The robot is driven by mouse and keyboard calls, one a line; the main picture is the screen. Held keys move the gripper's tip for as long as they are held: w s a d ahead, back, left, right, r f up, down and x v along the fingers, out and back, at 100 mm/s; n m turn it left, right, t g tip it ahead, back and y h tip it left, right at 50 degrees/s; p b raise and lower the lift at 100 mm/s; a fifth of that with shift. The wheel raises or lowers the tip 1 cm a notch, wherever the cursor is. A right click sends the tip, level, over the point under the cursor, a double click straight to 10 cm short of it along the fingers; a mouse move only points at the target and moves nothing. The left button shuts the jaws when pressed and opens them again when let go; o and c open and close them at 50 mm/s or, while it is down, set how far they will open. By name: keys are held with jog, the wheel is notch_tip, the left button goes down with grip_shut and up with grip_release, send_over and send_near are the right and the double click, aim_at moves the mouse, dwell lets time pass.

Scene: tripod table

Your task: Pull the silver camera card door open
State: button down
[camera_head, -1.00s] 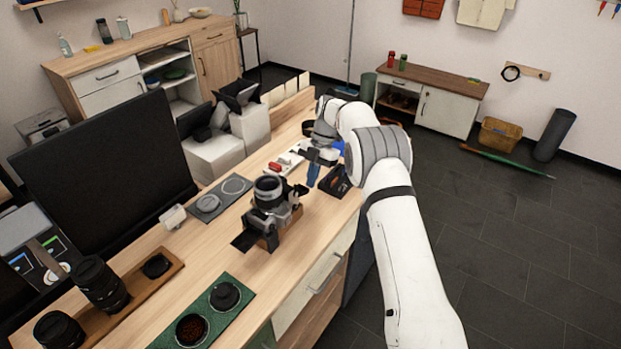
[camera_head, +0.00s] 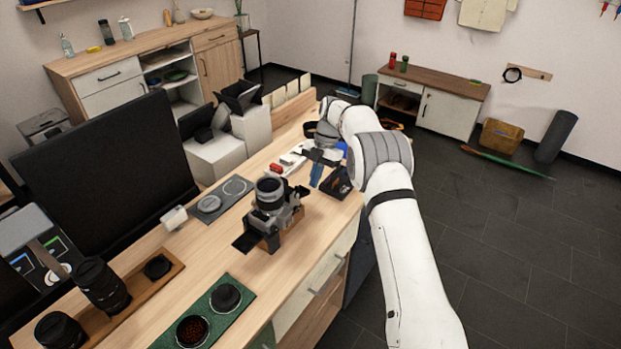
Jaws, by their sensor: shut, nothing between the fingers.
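The silver camera (camera_head: 270,204) has a black lens pointing up and sits on a small wooden block (camera_head: 270,242) near the front edge of the workbench. A dark flat flap (camera_head: 245,241) sticks out at its lower left. I cannot tell whether it is the card door. The camera's right side has a grey and dark part (camera_head: 298,193), too small to read clearly. My gripper (camera_head: 320,156) is shut and empty, beyond the camera and to its upper right, apart from it. Its fingertips are small and partly lost among the dark items behind.
A blue item (camera_head: 317,175) and a dark box (camera_head: 338,182) lie near my gripper. A grey mat (camera_head: 222,198) is left of the camera, a green tray (camera_head: 210,311) in front. A large black monitor (camera_head: 105,170) stands at left.

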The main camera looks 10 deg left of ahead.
jog(key=shift+w+d+r, duration=0.1)
jog(key=shift+w+d, duration=0.05)
jog(key=shift+w, duration=0.1)
jog(key=shift+w+r, duration=0.2)
jog(key=shift+r, duration=0.1)
jog(key=d+r+m+t, duration=0.1)
jog(key=d+r+m, duration=0.2)
jog(key=r, duration=0.5)
jog(key=d+r+m+t, duration=0.1)
jog(key=d+r+m, duration=0.3)
jog(key=r, duration=0.5)
jog(key=s+d+r+m+t, duration=0.2)
jog(key=s+d+r+m, duration=0.55)
jog(key=s, duration=0.25)
jog(key=s+d+f+m+t+h, duration=0.1)
jog(key=s+d+f+m, duration=0.2)
jog(key=s+m, duration=0.5)
jog(key=s+d+f+m+t+h, duration=0.1)
jog(key=s+d+m, duration=0.3)
jog(key=s, duration=1.8)
jog(key=f+m+t, duration=0.1)
jog(key=m, duration=0.2)
jog(key=shift+d+f+m+t, duration=0.3)
jog(key=shift+d+f+m, duration=0.05)
jog(key=shift+d+f, duration=0.05)
